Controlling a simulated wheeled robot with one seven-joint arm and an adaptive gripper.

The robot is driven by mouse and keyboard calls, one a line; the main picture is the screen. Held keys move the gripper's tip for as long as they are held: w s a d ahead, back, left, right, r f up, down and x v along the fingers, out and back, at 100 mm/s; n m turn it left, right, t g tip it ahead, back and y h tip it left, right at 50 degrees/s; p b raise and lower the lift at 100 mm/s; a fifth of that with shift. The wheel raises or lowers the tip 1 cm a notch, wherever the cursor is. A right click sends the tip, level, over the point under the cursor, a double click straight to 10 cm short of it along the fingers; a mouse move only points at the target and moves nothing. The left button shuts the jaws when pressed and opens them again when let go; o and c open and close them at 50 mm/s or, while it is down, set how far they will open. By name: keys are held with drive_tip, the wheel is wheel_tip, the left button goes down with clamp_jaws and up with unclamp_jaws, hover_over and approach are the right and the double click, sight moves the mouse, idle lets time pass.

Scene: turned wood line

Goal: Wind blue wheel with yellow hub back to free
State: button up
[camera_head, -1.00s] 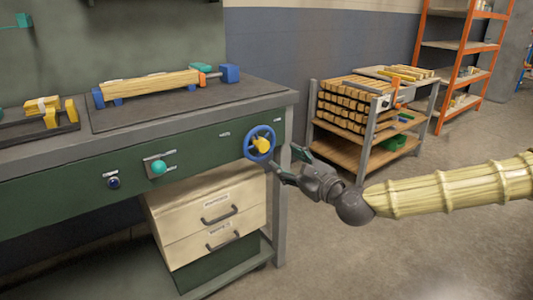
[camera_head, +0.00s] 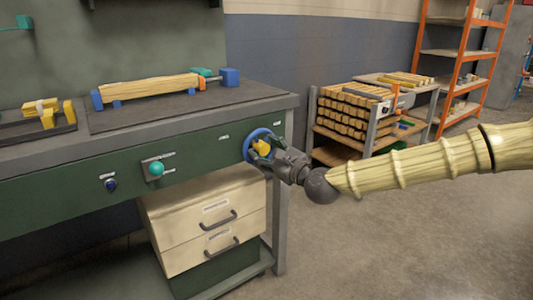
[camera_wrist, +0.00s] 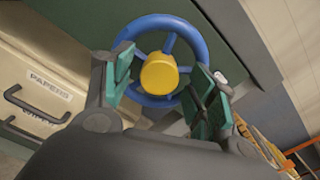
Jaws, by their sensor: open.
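The blue wheel (camera_head: 248,137) with its yellow hub (camera_head: 262,147) is mounted on the green front panel of the workbench, near its right end. In the wrist view the wheel (camera_wrist: 150,22) shows nearly whole, with the yellow hub (camera_wrist: 165,74) at its centre. My gripper (camera_head: 264,154) is at the wheel, with its fingers open. In the wrist view its green finger pads (camera_wrist: 162,88) stand on either side of the hub, apart from it. I cannot tell whether the fingers touch the rim. The lower rim is partly hidden by my gripper.
A teal knob (camera_head: 156,169) and a dark blue knob (camera_head: 110,185) sit on the panel to the left. Cream drawers (camera_head: 205,222) stand below. A timber (camera_head: 150,87) lies on the bench top. A cart of wood (camera_head: 345,110) stands to the right, with open floor in front.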

drive_tip(key=shift+c, duration=0.5)
drive_tip(key=c, duration=0.9)
drive_tip(key=shift+c, duration=0.2)
